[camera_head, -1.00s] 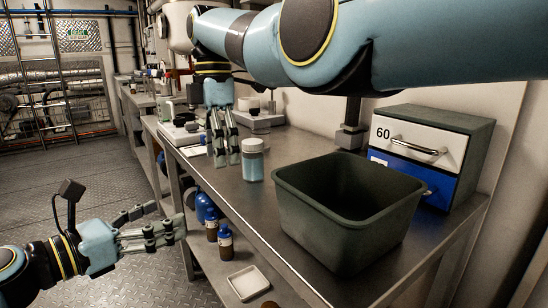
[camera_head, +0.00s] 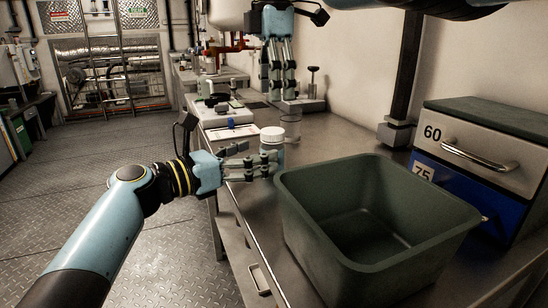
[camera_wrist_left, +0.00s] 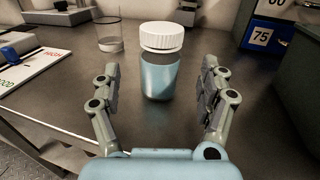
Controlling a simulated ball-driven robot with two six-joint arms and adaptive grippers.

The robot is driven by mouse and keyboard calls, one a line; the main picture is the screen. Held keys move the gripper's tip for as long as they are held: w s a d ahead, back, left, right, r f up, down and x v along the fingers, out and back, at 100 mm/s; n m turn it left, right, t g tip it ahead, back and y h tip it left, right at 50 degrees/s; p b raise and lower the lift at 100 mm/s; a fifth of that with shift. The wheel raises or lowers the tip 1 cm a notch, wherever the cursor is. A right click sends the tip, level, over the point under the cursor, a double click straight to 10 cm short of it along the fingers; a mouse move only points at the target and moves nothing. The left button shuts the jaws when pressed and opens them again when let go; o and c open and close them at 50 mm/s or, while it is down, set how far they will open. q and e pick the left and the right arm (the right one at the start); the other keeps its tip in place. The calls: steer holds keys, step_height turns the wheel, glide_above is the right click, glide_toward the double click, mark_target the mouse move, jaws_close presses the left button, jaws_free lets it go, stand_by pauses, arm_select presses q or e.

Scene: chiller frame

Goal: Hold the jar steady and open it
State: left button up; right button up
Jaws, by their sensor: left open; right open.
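The jar (camera_wrist_left: 159,78) stands upright on the metal bench, with pale blue contents and a white ribbed lid (camera_wrist_left: 162,36) on top. In the head view the lid (camera_head: 272,135) shows above the left fingers, which partly hide the jar (camera_head: 268,154). My left gripper (camera_head: 254,163) is open, low over the bench at the jar. In the left wrist view its fingers (camera_wrist_left: 158,90) are spread to either side, with gaps between them and the jar. My right gripper (camera_head: 278,95) is open, pointing down, above and behind the jar.
A dark green bin (camera_head: 370,265) stands just right of the jar. Drawers marked 60 and 75 (camera_head: 480,160) are at the right. A clear beaker (camera_wrist_left: 108,36) is behind the jar, with a card (camera_wrist_left: 40,68) at left. Bench equipment (camera_head: 222,110) stands further back.

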arm_select(q)
steer(key=shift+x, duration=1.9)
jaws_close()
